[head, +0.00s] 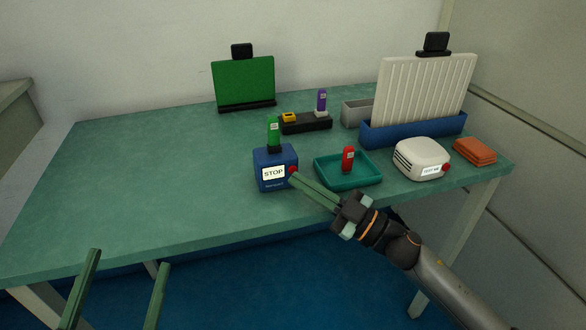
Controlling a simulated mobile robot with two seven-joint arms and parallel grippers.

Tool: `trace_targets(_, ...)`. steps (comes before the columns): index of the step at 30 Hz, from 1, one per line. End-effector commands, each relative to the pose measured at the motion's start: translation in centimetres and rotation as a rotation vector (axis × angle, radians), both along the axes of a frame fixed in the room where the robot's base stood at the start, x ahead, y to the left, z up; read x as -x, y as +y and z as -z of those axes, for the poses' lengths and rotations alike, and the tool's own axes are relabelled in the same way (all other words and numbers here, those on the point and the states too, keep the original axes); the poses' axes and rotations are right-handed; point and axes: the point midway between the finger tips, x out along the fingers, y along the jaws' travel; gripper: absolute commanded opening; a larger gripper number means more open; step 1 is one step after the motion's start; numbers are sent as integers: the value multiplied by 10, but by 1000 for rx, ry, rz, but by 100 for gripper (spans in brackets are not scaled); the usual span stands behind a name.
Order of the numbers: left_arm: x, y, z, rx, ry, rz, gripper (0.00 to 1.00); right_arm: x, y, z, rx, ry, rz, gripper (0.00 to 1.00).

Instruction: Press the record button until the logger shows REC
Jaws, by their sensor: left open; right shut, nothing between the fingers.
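The logger is a blue box (288,156) on the table with a white display that reads STOP (273,173). A green stick stands upright in its top (273,131). A red button (293,170) sits on its right side. My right gripper (293,176) is shut and empty, with its fingertips at the red button; I cannot tell whether they touch it. My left gripper (124,272) is open and empty at the table's front left edge, well apart from the logger.
A teal tray (372,179) with a red stick (348,158) is right of the logger. A white box with a red knob (421,157), orange cloths (474,150), a blue rack with a white panel (418,100), a black holder (305,124) and a green panel (243,82) stand around. The table's left is clear.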

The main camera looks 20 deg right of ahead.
Motion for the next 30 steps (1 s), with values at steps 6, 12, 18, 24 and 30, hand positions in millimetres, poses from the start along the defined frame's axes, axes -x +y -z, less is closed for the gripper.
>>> trace_targets(6, 0, 0, -2, 0, 0, 0, 100, -4, 0, 0, -1, 1, 0, 0)
trace_targets(12, -1, 0, -2, -1, -1, 0, 100, -4, 1, 0, -1, 1, 0, 0)
trace_targets(18, 0, 0, -3, -1, -1, 0, 100, -5, 1, 0, 0, 0, 0, 0)
trace_targets(24, 0, 0, -3, 0, -1, 0, 100, -8, 1, 0, 0, -1, -1, 0)
trace_targets(30, 0, 0, -4, 0, -1, 0, 100, -10, 1, 0, 0, 0, 0, 0)
